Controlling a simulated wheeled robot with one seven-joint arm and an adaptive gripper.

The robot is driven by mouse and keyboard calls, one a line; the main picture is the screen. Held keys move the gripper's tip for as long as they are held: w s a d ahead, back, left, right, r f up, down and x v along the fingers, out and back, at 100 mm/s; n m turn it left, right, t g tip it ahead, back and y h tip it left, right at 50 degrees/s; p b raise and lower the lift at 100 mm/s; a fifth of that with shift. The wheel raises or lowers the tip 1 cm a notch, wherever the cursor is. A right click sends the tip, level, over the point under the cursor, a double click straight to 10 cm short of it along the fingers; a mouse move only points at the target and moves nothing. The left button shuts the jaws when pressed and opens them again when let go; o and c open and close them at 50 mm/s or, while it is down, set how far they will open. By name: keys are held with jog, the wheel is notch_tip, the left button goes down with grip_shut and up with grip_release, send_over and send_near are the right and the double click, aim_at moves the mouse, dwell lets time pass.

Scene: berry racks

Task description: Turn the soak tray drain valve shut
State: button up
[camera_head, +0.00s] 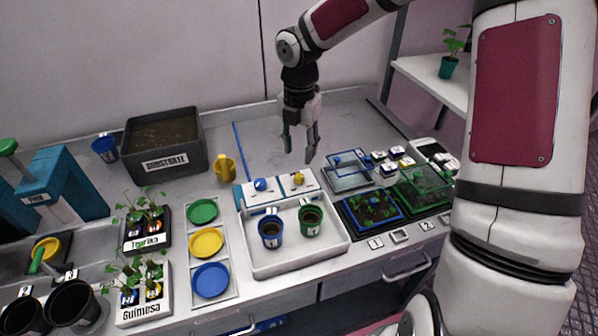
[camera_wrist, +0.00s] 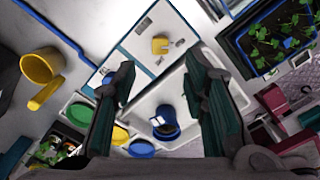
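The white soak tray (camera_head: 290,262) stands at the front middle of the bench, with a blue pot (camera_head: 271,230) and a green pot (camera_head: 311,219) in it. On the white panels behind it are a blue knob (camera_head: 260,184) and a yellow knob (camera_head: 298,178); I cannot tell which is the drain valve. My gripper (camera_head: 299,150) points down above these panels, open and empty. In the wrist view the yellow knob (camera_wrist: 160,46) shows ahead between the open fingers (camera_wrist: 158,72), apart from them. The tray (camera_wrist: 172,85) and blue pot (camera_wrist: 165,121) are also there.
A yellow mug (camera_head: 224,168) and the substrate bin (camera_head: 165,145) stand to the left. Colored dishes (camera_head: 206,242) sit left of the tray. Seedling trays (camera_head: 371,210) and clear-lidded boxes stand to the right. The bench behind the panels is largely clear.

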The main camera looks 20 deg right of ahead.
aim_at(299, 176)
notch_tip(299, 176, down, 9)
jog(key=shift+r, duration=0.15)
jog(key=shift+c, duration=0.6)
grip_shut()
